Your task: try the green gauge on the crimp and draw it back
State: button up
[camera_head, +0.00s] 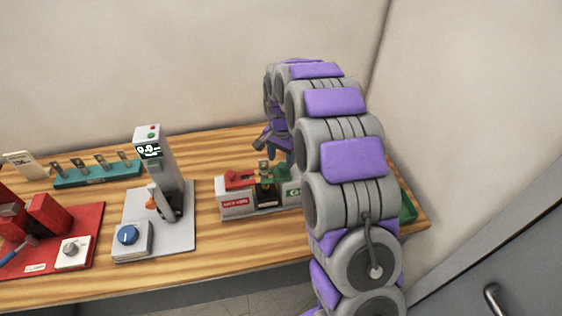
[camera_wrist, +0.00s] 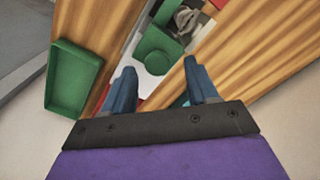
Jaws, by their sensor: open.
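The green gauge (camera_wrist: 152,42) lies between and ahead of my fingers in the wrist view, with a round green knob at its near end. Its far end reaches beside a grey metal part (camera_wrist: 187,18), which looks like the crimp; whether they touch I cannot tell. In the head view the green gauge (camera_head: 270,178) sits on the grey stand, partly hidden by my arm. My gripper (camera_wrist: 160,68) is open, one blue finger on each side of the knob, not closed on it. In the head view my gripper (camera_head: 272,148) hangs just above and behind the stand.
A red gauge (camera_head: 240,178) lies on the stand's left. A green tray (camera_wrist: 75,80) is at the table's right end. Further left are a grey display unit (camera_head: 152,160), a blue knob box (camera_head: 128,237), a teal rack (camera_head: 95,175) and a red fixture (camera_head: 85,228). A wall stands close behind.

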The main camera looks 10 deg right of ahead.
jog(key=shift+d+f, duration=0.15)
jog(key=shift+f, duration=1)
jog(key=shift+c, duration=0.4)
jog(key=shift+r, duration=0.1)
grip_shut()
